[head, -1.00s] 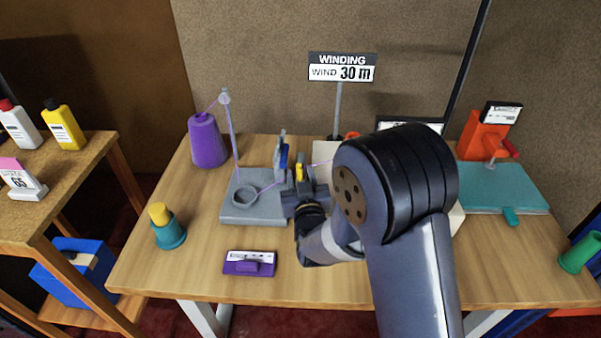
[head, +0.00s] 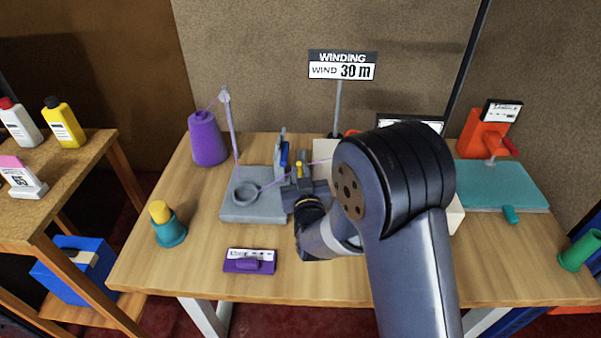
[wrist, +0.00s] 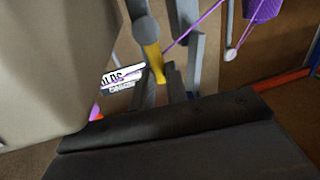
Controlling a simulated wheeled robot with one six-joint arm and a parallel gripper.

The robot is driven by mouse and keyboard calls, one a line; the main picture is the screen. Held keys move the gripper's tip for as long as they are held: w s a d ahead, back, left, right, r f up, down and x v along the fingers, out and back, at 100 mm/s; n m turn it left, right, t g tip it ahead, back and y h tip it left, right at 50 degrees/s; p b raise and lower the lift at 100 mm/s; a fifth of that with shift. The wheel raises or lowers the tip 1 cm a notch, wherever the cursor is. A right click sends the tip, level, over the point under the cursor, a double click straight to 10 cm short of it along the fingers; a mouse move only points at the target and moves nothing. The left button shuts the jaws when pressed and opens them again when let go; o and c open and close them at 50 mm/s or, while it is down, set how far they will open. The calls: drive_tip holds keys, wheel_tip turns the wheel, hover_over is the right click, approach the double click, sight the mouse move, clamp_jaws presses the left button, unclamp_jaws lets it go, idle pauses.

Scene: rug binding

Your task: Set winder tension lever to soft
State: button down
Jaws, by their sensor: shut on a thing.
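The winder (head: 262,205) is a grey base with a ring, a thread post and an upright blue-marked part, on the wooden table. Its yellow tension lever (head: 299,169) shows just beyond my gripper (head: 304,184), at the winder's right side. In the wrist view the yellow lever (wrist: 153,62) runs down between the grey fingers of my gripper (wrist: 168,88), which is shut on it. A white label (wrist: 122,77) with dark letters sits beside the lever, tilted and partly hidden, so I cannot read its setting. My arm hides part of the winder's right side.
A purple yarn cone (head: 208,140) stands behind left, its thread running over the post. A sign (head: 342,65) reads WIND 30 m. A teal board (head: 500,187) lies right.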

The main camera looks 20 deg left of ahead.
drive_tip(key=shift+a, duration=0.1)
drive_tip(key=shift+s+a+f+n+g+h+b, duration=0.15)
drive_tip(key=shift+a+n+b, duration=0.2)
drive_tip(key=shift+n, duration=0.6)
drive_tip(key=shift+s+a+n+g+h+b, duration=0.15)
drive_tip(key=shift+a+n, duration=0.25)
drive_tip(key=shift+n, duration=0.6)
drive_tip(key=shift+a+f+n+g+h+b, duration=0.15)
drive_tip(key=shift+a+n, duration=0.25)
drive_tip(key=shift+n, duration=0.55)
drive_tip(key=c, duration=1.4)
unclamp_jaws()
drive_tip(key=v, duration=1)
drive_tip(key=shift+s+b, duration=0.4)
drive_tip(key=shift+b, duration=0.05)
